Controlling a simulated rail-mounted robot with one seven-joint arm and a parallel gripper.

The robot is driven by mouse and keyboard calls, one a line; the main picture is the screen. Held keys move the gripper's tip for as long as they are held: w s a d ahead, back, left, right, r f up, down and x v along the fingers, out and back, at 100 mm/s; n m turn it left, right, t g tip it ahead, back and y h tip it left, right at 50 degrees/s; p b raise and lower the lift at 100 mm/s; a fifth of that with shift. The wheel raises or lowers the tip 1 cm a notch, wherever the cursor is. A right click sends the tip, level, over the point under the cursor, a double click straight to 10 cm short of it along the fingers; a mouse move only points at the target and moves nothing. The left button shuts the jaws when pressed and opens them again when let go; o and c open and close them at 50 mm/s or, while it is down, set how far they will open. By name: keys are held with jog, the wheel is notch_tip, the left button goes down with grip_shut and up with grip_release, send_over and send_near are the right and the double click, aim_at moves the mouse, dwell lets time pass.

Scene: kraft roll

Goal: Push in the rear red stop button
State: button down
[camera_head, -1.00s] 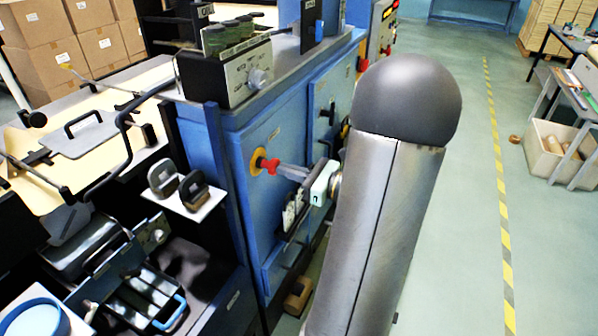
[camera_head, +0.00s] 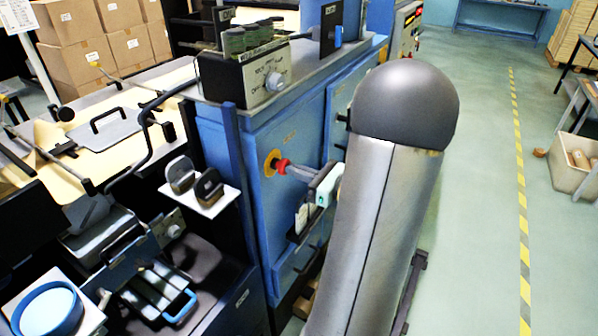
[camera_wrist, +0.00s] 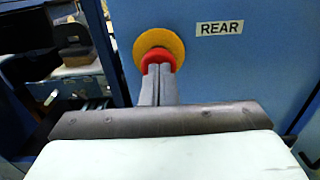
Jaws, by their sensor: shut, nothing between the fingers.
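The rear stop button (camera_head: 281,166) is a red knob on a yellow round plate, on the blue machine side panel. In the wrist view the red button (camera_wrist: 158,60) sits in front of its yellow plate (camera_wrist: 172,39), left of a white label (camera_wrist: 219,28) reading REAR. My gripper (camera_head: 290,169) is shut and empty. Its fingertips (camera_wrist: 157,70) are at the button's front face and overlap its lower part in the wrist view. They look to be touching it; how far the button is pressed in cannot be told.
A black control box (camera_head: 245,77) with a knob stands on the machine top. Left are a small white shelf (camera_head: 213,203) with two dark handles and a feed table with paper (camera_head: 160,84). Open floor with a yellow-striped line (camera_head: 521,215) lies to the right.

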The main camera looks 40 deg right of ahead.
jog(key=b+v, duration=0.1)
jog(key=v, duration=1.3)
jog(key=shift+b, duration=0.35)
jog(key=w+a+f+n+g+y, duration=0.25)
jog(key=a+n+g, duration=0.3)
jog(key=a, duration=0.45)
jog(key=w+a+f+n+g+y, duration=0.1)
jog(key=w+a+n+g+y, duration=0.2)
jog(key=a+n+g, duration=0.45)
jog(key=s+a+f+n+g+h, duration=0.2)
jog(key=a+n+h, duration=0.3)
jog(key=n, duration=0.5)
jog(key=s+a+f+n+g+h, duration=0.1)
jog(key=s+a+n+h, duration=0.1)
jog(key=a+n+h, duration=0.3)
jog(key=a+n, duration=0.4)
jog(key=shift+s+f+n+g+h, duration=0.35)
jog(key=shift+f+n+g, duration=0.05)
jog(key=c, duration=2.1)
grip_release()
jog(key=shift+a, duration=0.1)
jog(key=shift+c, duration=0.2)
